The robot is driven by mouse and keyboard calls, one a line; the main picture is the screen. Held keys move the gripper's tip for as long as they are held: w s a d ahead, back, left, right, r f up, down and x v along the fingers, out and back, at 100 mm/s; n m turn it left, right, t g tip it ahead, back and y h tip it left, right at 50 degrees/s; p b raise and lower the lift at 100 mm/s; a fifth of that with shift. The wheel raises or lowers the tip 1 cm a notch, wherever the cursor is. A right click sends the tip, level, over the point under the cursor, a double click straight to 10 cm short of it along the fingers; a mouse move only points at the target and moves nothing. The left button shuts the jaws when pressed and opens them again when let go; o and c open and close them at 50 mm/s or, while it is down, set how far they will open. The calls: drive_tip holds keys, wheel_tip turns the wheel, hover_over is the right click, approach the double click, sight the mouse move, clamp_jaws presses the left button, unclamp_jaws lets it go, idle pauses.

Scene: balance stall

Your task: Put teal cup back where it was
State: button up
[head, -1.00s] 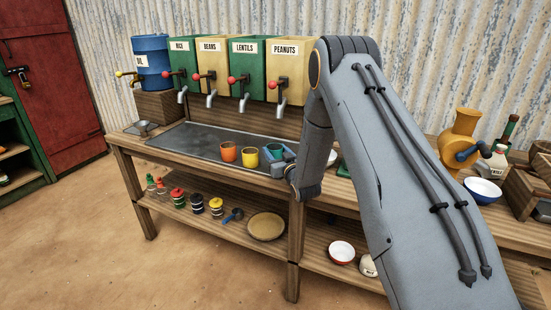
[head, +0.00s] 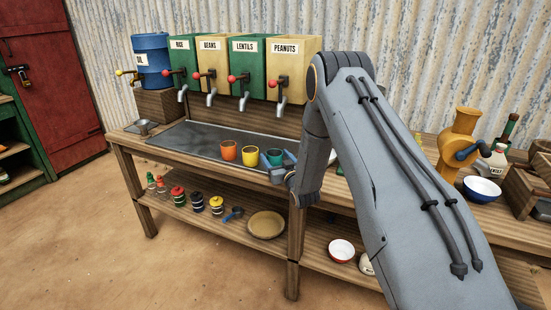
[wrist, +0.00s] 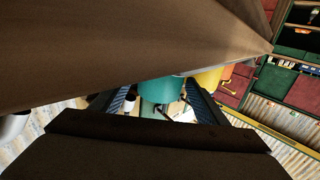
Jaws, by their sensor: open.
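The teal cup (head: 276,155) stands at the right end of a row of cups, near the front edge of the bench's dark metal top. My gripper (head: 277,162) is open, with one blue finger on each side of the teal cup. In the wrist view the teal cup (wrist: 158,91) shows between the two spread fingers of my gripper (wrist: 158,104). A large brown surface hides part of the cup there. I cannot tell whether either finger touches it.
A yellow cup (head: 250,155) and an orange cup (head: 228,151) stand close by on the left. Dispensers with red-knobbed taps hang behind, including the peanuts one (head: 291,68). The metal top (head: 185,138) is clear to the left. The lower shelf holds jars and a round tan dish (head: 267,224).

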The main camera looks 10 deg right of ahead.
drive_tip(key=shift+r, duration=0.2)
drive_tip(key=s+r+m+g+h, duration=0.1)
drive_tip(key=s+g, duration=0.7)
drive_tip(key=s, duration=1.6)
drive_tip(key=s+r+g+h+b, duration=0.1)
drive_tip(key=s+r+g, duration=0.3)
drive_tip(key=s, duration=2)
drive_tip(key=g, duration=0.5)
drive_tip(key=shift+s+a+r+m+h, duration=0.3)
drive_tip(key=shift+s+m+h, duration=0.1)
